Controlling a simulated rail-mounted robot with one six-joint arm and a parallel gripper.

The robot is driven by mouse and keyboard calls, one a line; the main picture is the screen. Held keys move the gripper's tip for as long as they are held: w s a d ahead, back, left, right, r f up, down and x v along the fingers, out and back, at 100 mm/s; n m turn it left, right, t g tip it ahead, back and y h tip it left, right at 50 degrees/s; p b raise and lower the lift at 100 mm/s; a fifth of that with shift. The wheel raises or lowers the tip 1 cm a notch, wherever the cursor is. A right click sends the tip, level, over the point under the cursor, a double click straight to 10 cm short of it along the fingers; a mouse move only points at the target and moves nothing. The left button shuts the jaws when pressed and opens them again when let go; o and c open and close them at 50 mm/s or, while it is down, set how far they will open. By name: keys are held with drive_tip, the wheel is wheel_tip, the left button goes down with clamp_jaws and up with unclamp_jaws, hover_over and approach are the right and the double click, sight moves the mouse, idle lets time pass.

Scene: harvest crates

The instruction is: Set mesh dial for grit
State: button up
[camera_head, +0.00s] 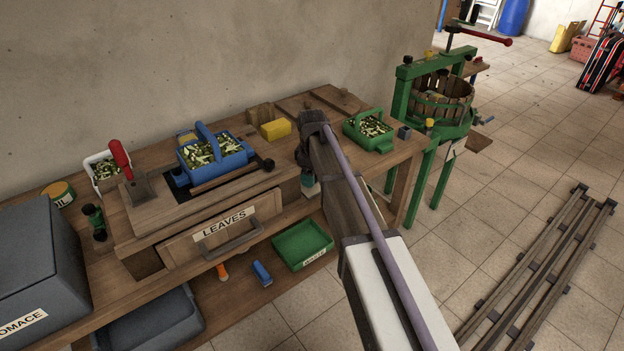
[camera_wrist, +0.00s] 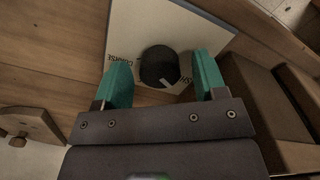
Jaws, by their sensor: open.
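The mesh dial (camera_wrist: 161,66) shows in the wrist view as a dark round knob with a pale pointer mark, on a white plate (camera_wrist: 140,28) with printed lettering. The lettering is upside down and partly covered, so I cannot read the settings surely. My gripper (camera_wrist: 163,80) is open, with one teal finger on each side of the dial. I cannot tell whether the fingers touch it. In the head view the gripper's teal tip (camera_head: 309,184) shows at the bench front, and my arm hides the dial.
A blue basket of leaves (camera_head: 241,158) sits on the wooden machine above the LEAVES drawer (camera_head: 215,235). A green basket (camera_head: 384,141) stands to the right of my arm. A green tray (camera_head: 303,244) lies on the lower shelf. A green press (camera_head: 405,85) stands at the bench's right end.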

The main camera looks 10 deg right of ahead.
drive_tip(key=shift+r, duration=0.1)
drive_tip(key=shift+c, duration=0.2)
drive_tip(key=c, duration=0.9)
drive_tip(key=m, duration=1.1)
drive_tip(key=shift+m, duration=0.3)
